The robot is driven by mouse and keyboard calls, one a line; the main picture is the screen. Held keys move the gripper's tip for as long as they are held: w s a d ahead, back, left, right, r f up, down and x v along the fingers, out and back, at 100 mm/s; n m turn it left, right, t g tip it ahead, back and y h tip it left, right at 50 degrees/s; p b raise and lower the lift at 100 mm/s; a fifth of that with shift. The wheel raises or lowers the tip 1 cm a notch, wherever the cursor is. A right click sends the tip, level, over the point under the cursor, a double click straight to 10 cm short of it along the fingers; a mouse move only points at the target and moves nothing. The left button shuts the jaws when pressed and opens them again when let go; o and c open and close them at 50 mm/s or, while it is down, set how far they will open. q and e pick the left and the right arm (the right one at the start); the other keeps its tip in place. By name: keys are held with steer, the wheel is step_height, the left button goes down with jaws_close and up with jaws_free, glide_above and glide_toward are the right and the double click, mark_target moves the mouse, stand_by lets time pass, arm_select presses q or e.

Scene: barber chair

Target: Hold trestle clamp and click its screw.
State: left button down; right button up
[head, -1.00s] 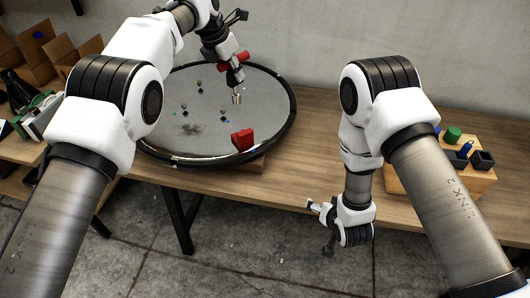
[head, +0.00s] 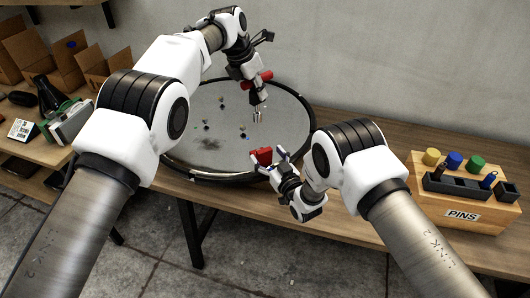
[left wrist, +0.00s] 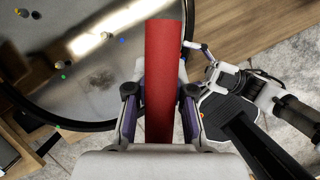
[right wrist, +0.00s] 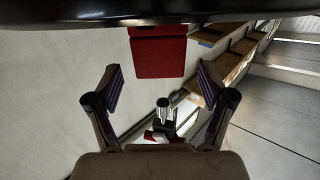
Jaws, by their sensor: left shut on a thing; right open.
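A red block (head: 263,156), probably the trestle clamp, sits at the front rim of the round disc. In the right wrist view the red block (right wrist: 158,56) is below a black edge. My right gripper (head: 271,162) is open at the block. In the right wrist view its fingers stand to either side; I cannot tell whether they touch it. My left gripper (head: 259,92) is shut on a red-handled tool (head: 257,78) above the disc, and its handle (left wrist: 161,75) lies between the fingers in the left wrist view. A metal tip (head: 257,114) points down. The clamp's screw is not clearly visible.
The round grey disc (head: 225,125) with a black rim lies on the wooden table (head: 345,222), with several small coloured pieces on it. A wooden pins box (head: 480,216) with coloured caps stands right. A shelf (head: 40,150) with cardboard boxes is left.

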mark_target(258, 105)
steer(key=shift+x, duration=1.2)
jaws_close()
arm_select(q)
step_height(258, 105, down, 5)
steer(key=shift+w+f, duration=0.1)
stand_by(0.4)
